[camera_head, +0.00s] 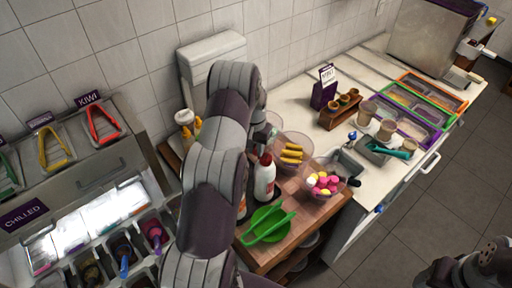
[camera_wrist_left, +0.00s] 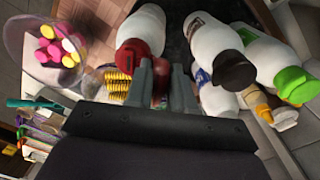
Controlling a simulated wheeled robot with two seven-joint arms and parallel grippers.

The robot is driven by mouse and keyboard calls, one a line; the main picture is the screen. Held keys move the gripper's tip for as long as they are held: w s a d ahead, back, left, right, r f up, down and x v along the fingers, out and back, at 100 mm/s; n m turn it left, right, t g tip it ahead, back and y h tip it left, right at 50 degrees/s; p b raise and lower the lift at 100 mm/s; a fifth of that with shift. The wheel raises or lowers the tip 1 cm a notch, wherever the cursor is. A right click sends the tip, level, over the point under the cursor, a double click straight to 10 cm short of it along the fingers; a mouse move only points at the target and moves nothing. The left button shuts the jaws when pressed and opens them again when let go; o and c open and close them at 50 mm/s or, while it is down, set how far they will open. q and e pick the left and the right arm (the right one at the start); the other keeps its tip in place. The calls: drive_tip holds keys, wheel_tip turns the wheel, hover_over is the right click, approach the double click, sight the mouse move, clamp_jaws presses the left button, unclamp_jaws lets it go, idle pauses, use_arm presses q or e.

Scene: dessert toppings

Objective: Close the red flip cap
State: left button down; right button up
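The white bottle (camera_wrist_left: 144,24) with the red flip cap (camera_wrist_left: 129,58) is at the upper left of the left wrist view, beside my left gripper (camera_wrist_left: 162,68). In the head view the bottle (camera_head: 265,184) stands upright on the wooden board, with its red cap (camera_head: 266,159) on top. Whether the cap's lid is up or down is unclear.
A white bottle with a black cap (camera_wrist_left: 214,40) and one with a green cap (camera_wrist_left: 272,57) stand right of the gripper. A bowl of pink and yellow sweets (camera_head: 323,186), a yellow-filled bowl (camera_head: 291,153) and green tongs (camera_head: 266,229) crowd the board. Counter surface near the tiled wall is partly clear.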

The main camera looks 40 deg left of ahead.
use_arm(q)
drive_tip(key=shift+s+d+f, duration=0.1)
drive_tip(key=shift+d+f, duration=0.05)
drive_tip(key=shift+d, duration=0.1)
drive_tip(key=y+b, duration=0.2)
drive_tip(key=b, duration=0.1)
drive_tip(key=y+b, duration=0.1)
drive_tip(key=b, duration=0.2)
drive_tip(key=shift+d+f+g+y, duration=0.2)
drive_tip(key=shift+d+g+y, duration=0.1)
drive_tip(key=shift+d+y, duration=0.1)
drive_tip(key=shift+d+r+y, duration=0.15)
drive_tip(key=shift+r+y, duration=0.15)
drive_tip(key=shift+r, duration=0.15)
